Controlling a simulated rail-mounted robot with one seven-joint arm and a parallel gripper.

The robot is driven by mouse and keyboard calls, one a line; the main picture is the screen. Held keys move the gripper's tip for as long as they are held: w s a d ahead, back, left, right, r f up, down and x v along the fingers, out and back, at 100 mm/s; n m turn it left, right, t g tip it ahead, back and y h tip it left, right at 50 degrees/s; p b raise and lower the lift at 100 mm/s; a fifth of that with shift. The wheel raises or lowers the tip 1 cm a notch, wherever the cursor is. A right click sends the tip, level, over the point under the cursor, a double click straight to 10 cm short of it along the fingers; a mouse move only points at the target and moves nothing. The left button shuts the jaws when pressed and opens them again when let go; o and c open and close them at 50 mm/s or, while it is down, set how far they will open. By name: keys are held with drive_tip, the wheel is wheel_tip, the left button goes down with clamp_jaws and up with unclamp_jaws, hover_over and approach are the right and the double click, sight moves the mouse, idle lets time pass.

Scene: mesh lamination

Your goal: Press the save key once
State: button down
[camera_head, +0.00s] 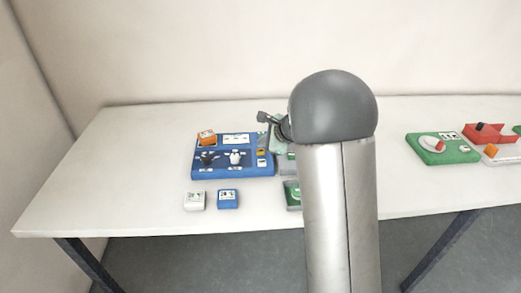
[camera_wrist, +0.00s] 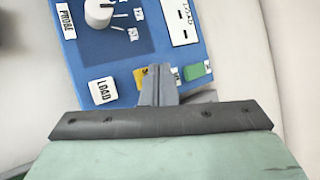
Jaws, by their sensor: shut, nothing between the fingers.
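A blue panel (camera_head: 232,171) lies on the table left of my arm, and it fills the upper middle of the wrist view (camera_wrist: 110,65). In the wrist view it carries a "LOAD" label (camera_wrist: 103,91), a yellow piece (camera_wrist: 139,77) and a green key (camera_wrist: 195,72) beside a small white label. I cannot read the word "save" on any of them. My gripper (camera_wrist: 158,70) is shut and empty, with its fingertips over the panel's near edge, between the "LOAD" label and the green key. The fingers cover part of the yellow piece. Contact cannot be told.
A white knob (camera_wrist: 98,13) and a "PROBE" label (camera_wrist: 66,20) are on the panel. A white block (camera_head: 195,201) and a blue block (camera_head: 228,199) lie before it. A green board (camera_head: 443,150) and a red tray (camera_head: 485,134) stand at right. The table's left side is clear.

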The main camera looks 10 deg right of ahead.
wheel_tip(320, 180, up, 5)
drive_tip(key=p, duration=0.4)
idle(0.8)
drive_tip(key=s+a+r+n+g, duration=0.1)
drive_tip(key=s+a+n+g, duration=0.15)
drive_tip(key=s+n, duration=0.45)
drive_tip(key=s+a+r+n+g, duration=0.1)
drive_tip(key=s+a+n+g, duration=0.15)
drive_tip(key=s, duration=0.85)
drive_tip(key=s+d+f+n+g+h, duration=0.1)
drive_tip(key=s+n, duration=0.4)
drive_tip(key=s, duration=0.5)
drive_tip(key=s+d+f+n+g+h, duration=0.1)
drive_tip(key=s+n+h, duration=0.3)
drive_tip(key=s, duration=0.7)
drive_tip(key=shift+d+f+n, duration=0.4)
drive_tip(key=shift+d+n, duration=0.2)
drive_tip(key=shift+n, duration=0.45)
